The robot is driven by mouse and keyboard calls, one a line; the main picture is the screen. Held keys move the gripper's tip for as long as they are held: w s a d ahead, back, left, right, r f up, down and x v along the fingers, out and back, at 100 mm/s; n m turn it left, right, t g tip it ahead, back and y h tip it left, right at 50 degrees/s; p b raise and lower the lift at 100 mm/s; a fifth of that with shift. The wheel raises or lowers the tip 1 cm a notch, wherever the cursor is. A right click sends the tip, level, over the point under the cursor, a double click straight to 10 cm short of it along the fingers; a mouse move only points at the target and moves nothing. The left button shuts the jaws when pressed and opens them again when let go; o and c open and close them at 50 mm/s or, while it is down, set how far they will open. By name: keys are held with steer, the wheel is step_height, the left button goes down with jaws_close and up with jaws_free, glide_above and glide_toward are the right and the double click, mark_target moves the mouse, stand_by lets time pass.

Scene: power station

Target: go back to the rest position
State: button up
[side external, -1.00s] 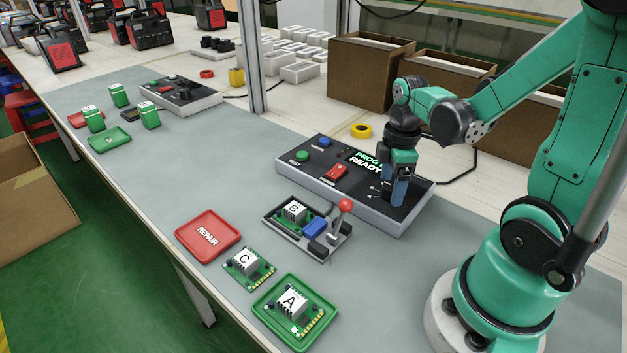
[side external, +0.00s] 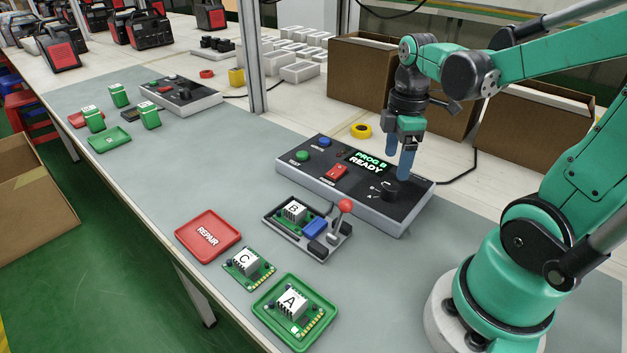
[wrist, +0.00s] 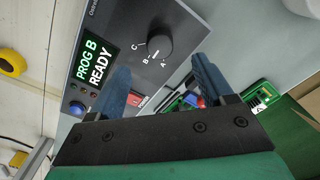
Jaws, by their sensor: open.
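My gripper (side external: 398,160) is open and empty, with its two blue fingers pointing down above the right part of the control box (side external: 318,184). The black selector knob (side external: 390,190) is just below the fingers; in the wrist view the knob (wrist: 159,46) shows clear of both fingers, with marks A, B and C around it. The display (side external: 366,161) reads PROG B READY, and so does the display in the wrist view (wrist: 95,67).
Board B (side external: 293,212) sits in a fixture with a red-knobbed lever (side external: 345,206). Board C (side external: 247,264) lies on the mat. Board A (side external: 292,303) is in a green tray (side external: 264,310). A red REPAIR tray (side external: 183,233) is empty. Cardboard boxes (side external: 362,82) stand behind.

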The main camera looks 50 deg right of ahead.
steer(key=shift+w+a+r, duration=0.1)
steer(key=shift+w+a, duration=0.1)
steer(key=shift+a, duration=0.15)
steer(key=w+a+r+m+t, duration=0.1)
steer(key=w+a+m+t, duration=0.1)
steer(key=a+m+t, duration=0.1)
steer(key=w+a+r+m+t, duration=0.2)
steer(key=a+m+t, duration=0.2)
steer(key=a, duration=0.4)
steer(key=shift+a+m, duration=0.2)
steer(key=shift+m, duration=0.7)
steer(key=shift+r, duration=0.1)
